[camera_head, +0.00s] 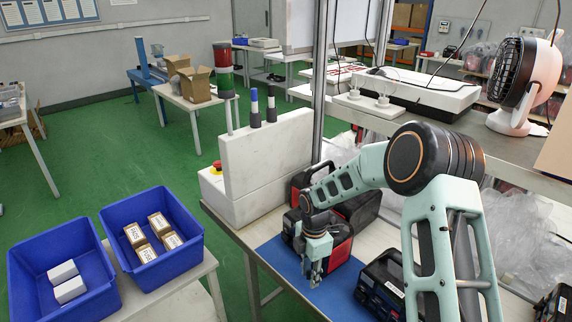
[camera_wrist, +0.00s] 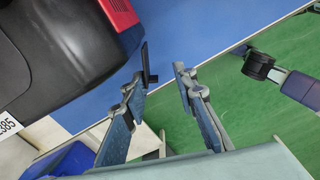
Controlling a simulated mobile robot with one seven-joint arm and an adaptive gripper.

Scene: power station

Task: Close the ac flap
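A red and black power station (camera_head: 338,252) stands on the blue mat (camera_head: 277,252), partly hidden behind my gripper (camera_head: 314,276). My gripper points down beside its front left side. In the wrist view the black body with a red corner (camera_wrist: 120,12) fills the upper left. My gripper (camera_wrist: 164,72) is open there, with a gap between its fingertips and nothing between them. A thin black upright piece (camera_wrist: 146,60) shows at the left fingertip, close to the power station; I cannot tell whether it is the ac flap or touches the finger.
Another red and black case (camera_head: 360,207) stands behind. A black device (camera_head: 381,284) is to the right on the table. A white block-shaped unit (camera_head: 262,160) is at the left. Two blue crates (camera_head: 147,205) (camera_head: 42,243) with boxes stand further left.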

